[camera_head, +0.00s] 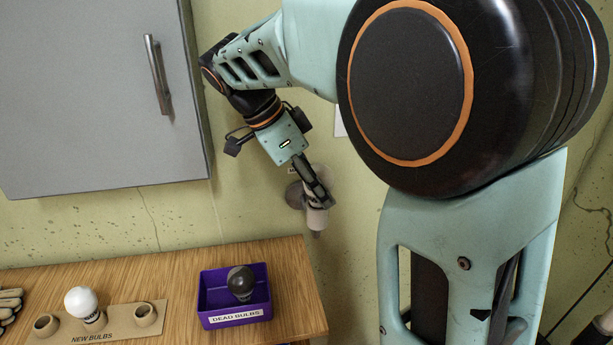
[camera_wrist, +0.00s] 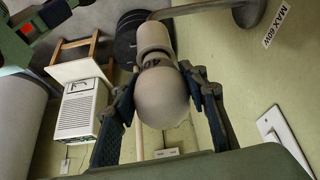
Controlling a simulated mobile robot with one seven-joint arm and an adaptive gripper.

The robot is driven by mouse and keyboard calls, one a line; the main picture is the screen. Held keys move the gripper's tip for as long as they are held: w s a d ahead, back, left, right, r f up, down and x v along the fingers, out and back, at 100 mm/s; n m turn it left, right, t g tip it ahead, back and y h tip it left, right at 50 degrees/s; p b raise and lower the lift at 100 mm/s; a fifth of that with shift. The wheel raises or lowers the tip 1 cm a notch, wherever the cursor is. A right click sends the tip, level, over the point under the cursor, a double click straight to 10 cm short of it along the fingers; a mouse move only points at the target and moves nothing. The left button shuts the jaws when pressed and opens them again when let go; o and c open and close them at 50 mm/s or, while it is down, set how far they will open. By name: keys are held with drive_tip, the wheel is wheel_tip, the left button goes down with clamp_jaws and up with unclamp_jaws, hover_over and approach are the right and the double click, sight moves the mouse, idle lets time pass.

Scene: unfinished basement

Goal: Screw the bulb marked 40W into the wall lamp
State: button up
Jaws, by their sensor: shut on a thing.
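My gripper (camera_head: 320,198) is shut on a pale bulb (camera_wrist: 162,97), with one finger on each side of its globe in the wrist view. A dark marking shows on the bulb, partly turned away; I cannot read it fully. The bulb's base points into or against the wall lamp's socket (camera_wrist: 153,38); how deep it sits I cannot tell. In the head view the lamp's socket (camera_head: 317,219) is just below my fingers, beside its round wall plate (camera_head: 294,195). My fingers mostly hide the bulb there.
A white bulb (camera_head: 80,299) stands in the NEW BULBS holder (camera_head: 120,331), beside two empty cups. A purple DEAD BULBS bin (camera_head: 205,302) holds a dark bulb (camera_head: 241,281). A grey cabinet (camera_head: 95,100) hangs upper left. A MAX 60W label (camera_wrist: 278,27) and switch plate (camera_wrist: 284,136) are on the wall.

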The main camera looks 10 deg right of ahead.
drive_tip(key=o, duration=1.1)
drive_tip(key=shift+r, duration=0.35)
drive_tip(key=shift+c, duration=0.2)
drive_tip(key=shift+o, duration=0.9)
drive_tip(key=shift+f, duration=0.15)
